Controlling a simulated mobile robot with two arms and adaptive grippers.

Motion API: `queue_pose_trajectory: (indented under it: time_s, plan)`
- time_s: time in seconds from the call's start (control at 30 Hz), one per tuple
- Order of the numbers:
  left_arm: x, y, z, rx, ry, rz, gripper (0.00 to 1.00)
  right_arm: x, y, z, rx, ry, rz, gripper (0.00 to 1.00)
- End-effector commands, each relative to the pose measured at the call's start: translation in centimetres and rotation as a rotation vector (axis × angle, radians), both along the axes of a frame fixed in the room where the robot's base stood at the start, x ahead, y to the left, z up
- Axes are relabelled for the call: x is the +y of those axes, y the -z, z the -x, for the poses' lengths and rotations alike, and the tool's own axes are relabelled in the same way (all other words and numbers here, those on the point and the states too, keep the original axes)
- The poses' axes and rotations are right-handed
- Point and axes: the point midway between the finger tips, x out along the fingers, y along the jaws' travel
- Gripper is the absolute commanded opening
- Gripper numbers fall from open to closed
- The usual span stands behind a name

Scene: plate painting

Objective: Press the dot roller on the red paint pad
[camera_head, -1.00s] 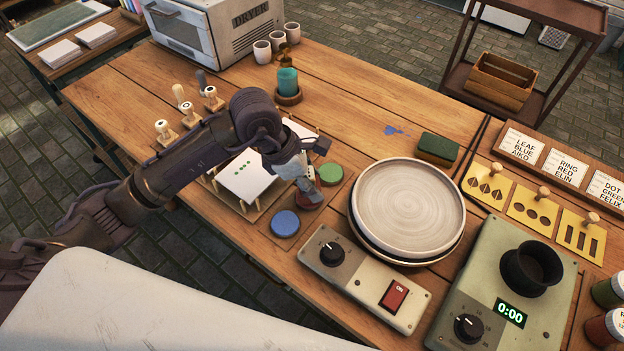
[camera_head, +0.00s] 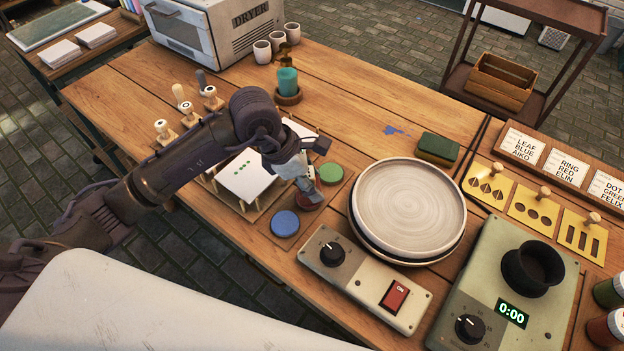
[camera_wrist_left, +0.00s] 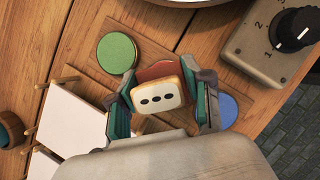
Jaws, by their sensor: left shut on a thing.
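My left gripper (camera_head: 308,190) is shut on the dot roller, over the red paint pad (camera_head: 309,205). In the left wrist view the dot roller (camera_wrist_left: 158,97) is a pale block marked with black dots, between my left fingers (camera_wrist_left: 165,104). The red pad (camera_wrist_left: 158,70) shows just behind it, partly covered. I cannot tell whether the roller touches the pad. The green pad (camera_head: 331,173) and blue pad (camera_head: 285,223) lie on either side of the red one. My right gripper is not in view.
A turntable with a plate (camera_head: 410,210) stands right of the pads, with a control box (camera_head: 360,285) in front. A card with green dots (camera_head: 248,180) lies left of the gripper. Stamps (camera_head: 163,130) stand farther back left.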

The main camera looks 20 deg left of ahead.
Motion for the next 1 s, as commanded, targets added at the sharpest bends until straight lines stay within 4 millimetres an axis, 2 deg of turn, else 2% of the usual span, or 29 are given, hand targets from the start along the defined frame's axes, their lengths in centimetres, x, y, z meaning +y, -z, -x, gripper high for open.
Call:
queue_pose_trajectory:
  time_s: [1.0]
  plan:
    - [0.02, 0.57, 0.27, 0.012, 0.002, -0.004, 0.28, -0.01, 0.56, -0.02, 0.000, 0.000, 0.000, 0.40]
